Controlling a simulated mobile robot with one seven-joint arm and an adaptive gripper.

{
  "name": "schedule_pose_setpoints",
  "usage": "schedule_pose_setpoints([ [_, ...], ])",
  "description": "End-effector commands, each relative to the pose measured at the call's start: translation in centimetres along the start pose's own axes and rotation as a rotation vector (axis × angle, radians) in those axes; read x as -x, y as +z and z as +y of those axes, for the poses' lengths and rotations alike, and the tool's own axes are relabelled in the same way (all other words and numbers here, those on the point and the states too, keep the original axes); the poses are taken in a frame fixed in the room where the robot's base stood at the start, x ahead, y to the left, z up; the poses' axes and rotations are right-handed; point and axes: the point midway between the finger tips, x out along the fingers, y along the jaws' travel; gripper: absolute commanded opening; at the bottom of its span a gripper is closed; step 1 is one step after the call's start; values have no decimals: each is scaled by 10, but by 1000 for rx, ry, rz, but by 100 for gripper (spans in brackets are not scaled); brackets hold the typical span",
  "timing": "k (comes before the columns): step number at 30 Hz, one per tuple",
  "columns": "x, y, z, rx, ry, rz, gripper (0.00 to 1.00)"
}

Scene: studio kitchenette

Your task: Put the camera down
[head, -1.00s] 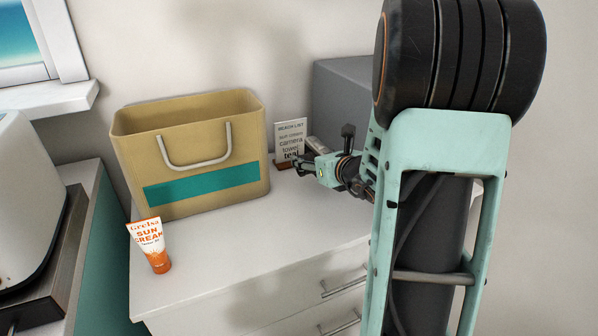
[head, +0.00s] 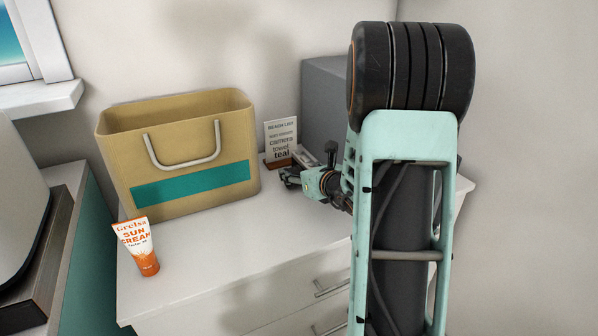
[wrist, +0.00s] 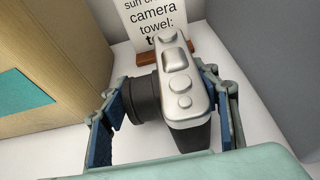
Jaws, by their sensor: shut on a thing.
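A silver and black camera (wrist: 181,82) fills the middle of the wrist view, its dark lens pointing left. My gripper (wrist: 170,112) is shut on it, with a blue-padded finger on the lens side and the other finger on the far side of the body. In the head view my gripper (head: 291,178) is over the back of the white cabinet top, right of the tan bag and in front of the list sign. The camera is mostly hidden there. Whether its underside touches the top I cannot tell.
A tan bag (head: 190,170) with a teal stripe stands on the white cabinet top (head: 225,245). A sun cream tube (head: 138,247) stands front left. A beach list sign (head: 281,141) stands behind my gripper, beside a grey box (head: 325,95). The front middle of the top is clear.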

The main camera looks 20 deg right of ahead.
Motion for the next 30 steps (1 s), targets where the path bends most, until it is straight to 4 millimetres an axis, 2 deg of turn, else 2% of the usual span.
schedule_pose_setpoints([
  [1, 0, -1, 0, 0, 0, 0, 58],
  [5, 0, -1, 0, 0, 0, 0, 72],
  [6, 0, -1, 0, 0, 0, 0, 73],
  [17, 1, 4, 0, 0, 0, 0, 73],
  [20, 15, 4, -1, 1, -3, 0, 73],
  [30, 89, 4, -1, -1, -3, 0, 73],
])
